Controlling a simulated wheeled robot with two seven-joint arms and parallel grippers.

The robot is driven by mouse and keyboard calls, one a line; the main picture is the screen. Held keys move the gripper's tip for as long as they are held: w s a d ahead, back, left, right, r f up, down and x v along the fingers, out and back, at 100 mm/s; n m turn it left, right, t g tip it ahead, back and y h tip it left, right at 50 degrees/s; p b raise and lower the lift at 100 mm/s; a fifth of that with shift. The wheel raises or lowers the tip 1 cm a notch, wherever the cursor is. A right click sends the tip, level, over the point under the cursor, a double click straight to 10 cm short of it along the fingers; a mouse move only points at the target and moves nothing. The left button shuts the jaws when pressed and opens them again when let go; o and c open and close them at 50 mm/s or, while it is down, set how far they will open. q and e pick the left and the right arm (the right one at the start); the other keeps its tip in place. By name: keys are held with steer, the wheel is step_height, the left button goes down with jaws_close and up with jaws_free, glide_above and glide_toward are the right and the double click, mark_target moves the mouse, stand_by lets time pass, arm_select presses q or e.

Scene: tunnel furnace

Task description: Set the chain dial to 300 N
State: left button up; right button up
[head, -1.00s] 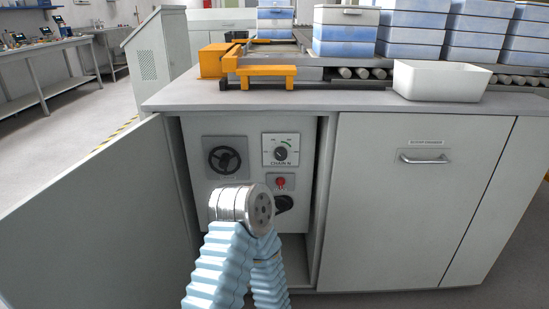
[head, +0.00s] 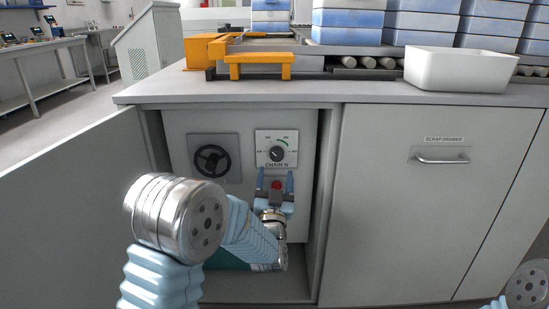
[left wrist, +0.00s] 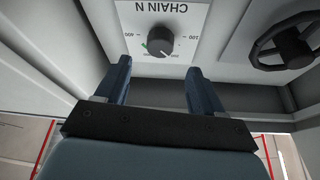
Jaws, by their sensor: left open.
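The chain dial (head: 277,154) is a dark round knob on a white plate marked CHAIN N, inside the open cabinet. In the left wrist view the dial (left wrist: 161,39) appears upside down, with a green band on its scale. A pale pointer mark seems to face lower right there, too small to read surely. My left gripper (head: 274,180) is open and empty just below the dial, its fingers pointing up at the plate. In the left wrist view the gripper's fingers (left wrist: 159,68) stand spread, one to each side below the knob, not touching it. My right gripper is out of view.
A black handwheel (head: 212,161) sits left of the dial. A red button (head: 276,185) lies behind my left gripper. The cabinet door (head: 75,200) stands open on the left. A scrap drawer (head: 440,150) is closed on the right. A white bin (head: 460,70) stands on the counter.

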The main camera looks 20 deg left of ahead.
mark_target(277, 156)
arm_select(q)
steer(key=x, duration=0.6)
steer(key=shift+w+r, duration=0.1)
steer(key=shift+w, duration=0.3)
steer(key=shift+c, duration=0.5)
steer(key=c, duration=1)
